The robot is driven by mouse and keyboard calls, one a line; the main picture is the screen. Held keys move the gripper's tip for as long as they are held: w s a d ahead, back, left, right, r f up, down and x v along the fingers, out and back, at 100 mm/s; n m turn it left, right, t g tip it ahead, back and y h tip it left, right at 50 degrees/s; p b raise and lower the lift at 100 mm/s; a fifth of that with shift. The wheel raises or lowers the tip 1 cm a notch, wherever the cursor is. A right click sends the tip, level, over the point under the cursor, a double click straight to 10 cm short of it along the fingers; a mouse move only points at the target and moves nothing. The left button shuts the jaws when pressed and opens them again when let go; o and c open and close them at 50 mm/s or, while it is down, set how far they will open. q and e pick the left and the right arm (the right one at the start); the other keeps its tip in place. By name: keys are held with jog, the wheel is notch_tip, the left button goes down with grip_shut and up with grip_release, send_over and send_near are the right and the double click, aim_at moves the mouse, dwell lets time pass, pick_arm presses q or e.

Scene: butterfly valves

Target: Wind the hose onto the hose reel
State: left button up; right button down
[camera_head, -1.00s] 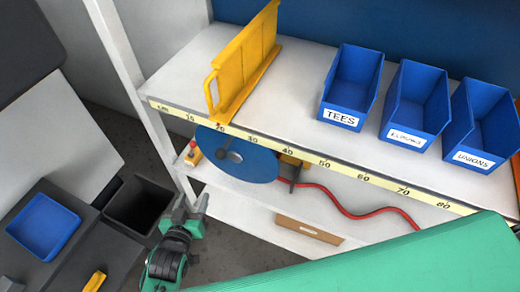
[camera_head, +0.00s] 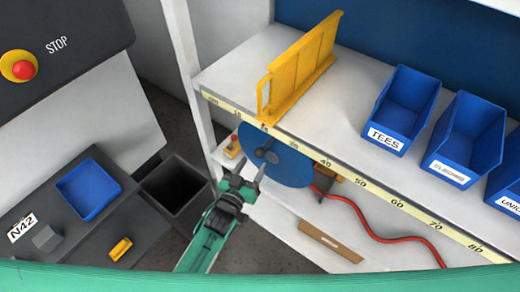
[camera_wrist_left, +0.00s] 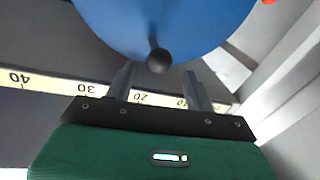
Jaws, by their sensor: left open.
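The hose reel is a blue disc (camera_head: 288,166) below the front edge of the bench, with a dark hub and crank on its face. A dark round knob (camera_wrist_left: 159,61) shows in front of the disc in the left wrist view. The red hose (camera_head: 372,226) runs from behind the reel to the right along the lower shelf. My left gripper (camera_head: 246,177) is open and empty, close to the reel's left face. In the wrist view its fingers (camera_wrist_left: 160,84) stand apart just short of the knob, one to each side. My right gripper does not show.
The bench edge carries a yellow scale (camera_head: 345,176) above the reel. A yellow rack (camera_head: 300,68) and blue bins (camera_head: 405,110) stand on the bench. A white post (camera_head: 182,50) rises left of the reel. A dark open bin (camera_head: 176,188) and a blue tray (camera_head: 89,190) are at left.

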aim_at(260, 153)
pick_arm(q)
jog(key=p+x, duration=0.1)
jog(key=x, duration=0.5)
jog(key=shift+w, duration=0.15)
grip_shut()
